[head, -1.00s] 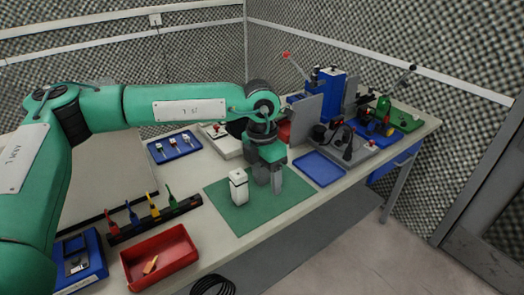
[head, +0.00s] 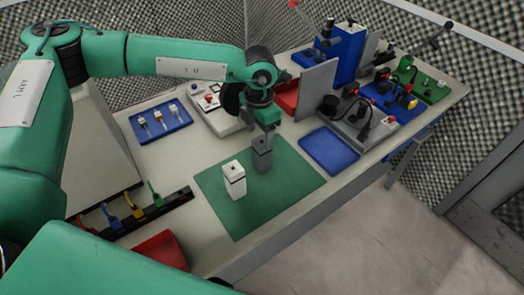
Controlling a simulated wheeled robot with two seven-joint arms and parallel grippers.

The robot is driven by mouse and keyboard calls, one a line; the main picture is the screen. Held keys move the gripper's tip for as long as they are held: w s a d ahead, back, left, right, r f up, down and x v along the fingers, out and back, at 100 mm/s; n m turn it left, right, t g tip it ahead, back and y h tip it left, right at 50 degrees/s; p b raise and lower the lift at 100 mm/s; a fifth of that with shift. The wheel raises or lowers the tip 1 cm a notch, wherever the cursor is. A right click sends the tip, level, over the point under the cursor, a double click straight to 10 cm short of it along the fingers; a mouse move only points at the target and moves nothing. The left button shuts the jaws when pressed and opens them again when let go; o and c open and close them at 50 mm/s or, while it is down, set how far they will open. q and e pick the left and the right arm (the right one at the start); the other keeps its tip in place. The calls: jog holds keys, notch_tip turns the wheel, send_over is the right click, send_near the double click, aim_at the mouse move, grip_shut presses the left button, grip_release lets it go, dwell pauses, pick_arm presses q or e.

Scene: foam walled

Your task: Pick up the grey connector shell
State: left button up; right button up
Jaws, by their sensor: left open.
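My left gripper (head: 262,165) points down over the green mat (head: 290,180), near its back edge. Its grey fingers overlap in this view, so the gap between them is hidden; nothing shows held in it. A white upright block (head: 234,182) with a dark band stands on the mat, left of and nearer than the gripper, apart from it. I cannot clearly pick out a grey connector shell. Small pale pieces on the blue tray (head: 148,138) at the back left are too small to identify. My right gripper is not in view.
An empty-looking blue tray (head: 330,152) lies right of the mat. Behind it stand a grey panel (head: 316,90) and a dark fixture (head: 352,118). A rack of coloured tools (head: 150,212) and a red bin (head: 163,250) are front left. The right part of the mat is clear.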

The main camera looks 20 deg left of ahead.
aim_at(261, 146)
pick_arm(q)
jog(key=shift+f+p, duration=0.4)
jog(key=shift+f, duration=0.55)
notch_tip(261, 146, down, 4)
jog(key=shift+d+r+p, duration=0.15)
jog(key=shift+r+p, duration=0.05)
jog(key=shift+p, duration=0.6)
jog(key=shift+f, duration=0.5)
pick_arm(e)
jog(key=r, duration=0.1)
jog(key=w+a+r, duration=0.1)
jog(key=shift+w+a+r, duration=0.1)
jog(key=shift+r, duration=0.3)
pick_arm(q)
jog(key=c, duration=1)
jog(key=shift+c, duration=0.6)
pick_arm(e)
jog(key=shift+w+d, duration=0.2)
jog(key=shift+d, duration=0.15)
pick_arm(q)
jog(key=shift+r, duration=0.1)
